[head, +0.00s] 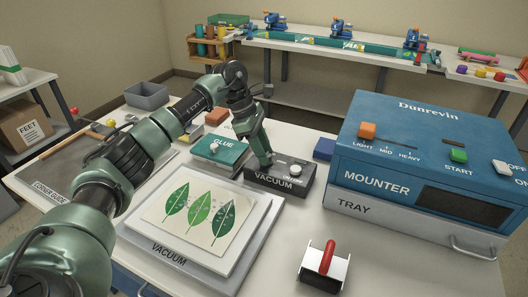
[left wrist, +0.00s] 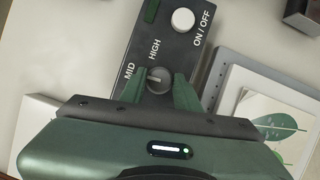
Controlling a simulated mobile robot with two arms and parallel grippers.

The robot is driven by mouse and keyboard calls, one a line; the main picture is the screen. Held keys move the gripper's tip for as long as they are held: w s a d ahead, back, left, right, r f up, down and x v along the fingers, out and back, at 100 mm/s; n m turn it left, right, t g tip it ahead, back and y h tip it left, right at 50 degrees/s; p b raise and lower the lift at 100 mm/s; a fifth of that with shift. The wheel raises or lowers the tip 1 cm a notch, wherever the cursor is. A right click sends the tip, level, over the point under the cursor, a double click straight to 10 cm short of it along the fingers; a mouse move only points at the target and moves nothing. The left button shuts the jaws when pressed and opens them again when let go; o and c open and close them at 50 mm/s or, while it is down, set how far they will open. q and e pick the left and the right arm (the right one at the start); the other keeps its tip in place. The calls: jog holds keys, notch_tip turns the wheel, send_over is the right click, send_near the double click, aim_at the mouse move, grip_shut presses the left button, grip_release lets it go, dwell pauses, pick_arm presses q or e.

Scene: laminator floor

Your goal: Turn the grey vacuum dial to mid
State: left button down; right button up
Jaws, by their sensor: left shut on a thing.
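The dark vacuum box (head: 262,182) stands on the table behind the leaf print, and its top also fills the upper middle of the left wrist view (left wrist: 187,48). The grey vacuum dial (left wrist: 158,79) sits between my left gripper's fingers (left wrist: 159,90), which are shut on it. The MID and HIGH labels show beside the dial; its setting is too small to tell. A white ON/OFF button (left wrist: 183,19) is further along the box. In the head view my left gripper (head: 267,164) reaches down to the box and hides the dial. My right gripper is not in view.
A leaf print (head: 215,190) lies on the vacuum board (head: 165,256) in front. A GLUE box (head: 222,150) stands left of the vacuum box, the blue mounter (head: 405,120) to the right. The table between roller and vacuum box is clear.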

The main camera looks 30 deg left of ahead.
pick_arm(q)
jog(key=shift+r+m, duration=0.1)
jog(key=shift+m, duration=0.2)
jog(key=c, duration=1)
grip_release()
jog(key=shift+c, duration=0.2)
jog(key=v, duration=0.7)
jog(key=shift+a+r+b, duration=0.2)
jog(key=shift+r+b, duration=0.1)
jog(key=shift+b, duration=0.15)
jog(key=shift+w, duration=0.1)
